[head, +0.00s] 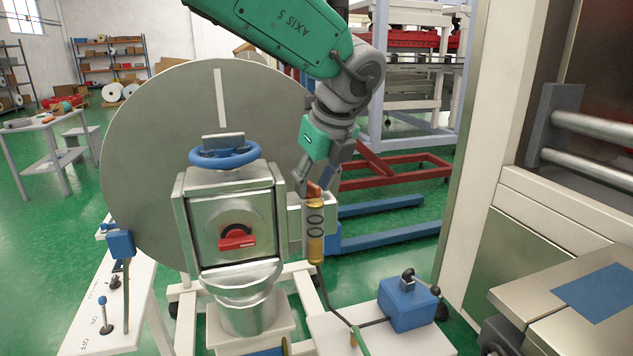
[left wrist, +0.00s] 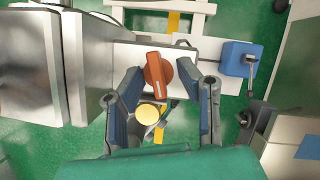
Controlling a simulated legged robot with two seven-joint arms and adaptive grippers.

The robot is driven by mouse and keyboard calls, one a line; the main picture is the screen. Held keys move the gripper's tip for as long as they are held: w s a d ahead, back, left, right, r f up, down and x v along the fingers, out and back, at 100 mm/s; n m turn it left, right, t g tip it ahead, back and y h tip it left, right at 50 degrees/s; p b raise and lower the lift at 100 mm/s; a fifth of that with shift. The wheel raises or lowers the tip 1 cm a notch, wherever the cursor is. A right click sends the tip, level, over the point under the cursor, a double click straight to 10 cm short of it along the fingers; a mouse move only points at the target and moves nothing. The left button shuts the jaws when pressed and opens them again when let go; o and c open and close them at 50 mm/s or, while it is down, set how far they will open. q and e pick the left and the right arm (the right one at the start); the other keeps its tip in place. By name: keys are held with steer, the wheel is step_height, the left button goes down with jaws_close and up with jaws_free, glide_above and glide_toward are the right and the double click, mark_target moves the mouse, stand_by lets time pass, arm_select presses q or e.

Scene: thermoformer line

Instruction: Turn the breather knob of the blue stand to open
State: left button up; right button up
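The orange breather knob (left wrist: 158,74), with a pale pointer line, lies between the spread fingertips of my left gripper (left wrist: 157,70) in the left wrist view. Gaps show on both sides, so the fingers do not appear to press on it. A round yellow cap (left wrist: 148,113) shows nearer the palm. In the head view my left gripper (head: 314,186) points down beside the metal stand, with the orange knob (head: 313,189) partly hidden by the fingers. A brass cylinder (head: 315,234) with dark rings shows just below. A dark jointed part (head: 497,337) at the lower right may be my right gripper.
The metal stand has a blue handwheel (head: 224,155) and a red handle (head: 237,239) close left of the gripper. A large grey disc (head: 150,150) rises behind. A blue box (head: 408,303) stands on a white plate at right. A machine fills the right side.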

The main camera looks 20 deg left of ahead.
arm_select(q)
steer(key=shift+a, duration=0.35)
jaws_close()
steer(key=shift+f, duration=0.1)
steer(key=shift+s+d+m, duration=0.1)
steer(key=shift+d+m, duration=0.15)
steer(key=shift+m, duration=0.25)
steer(key=shift+a+f+m+t+h+p, duration=0.15)
steer(key=shift+m+t+h+p, duration=0.4)
steer(key=shift+m, duration=0.65)
jaws_free()
steer(key=shift+s, duration=0.1)
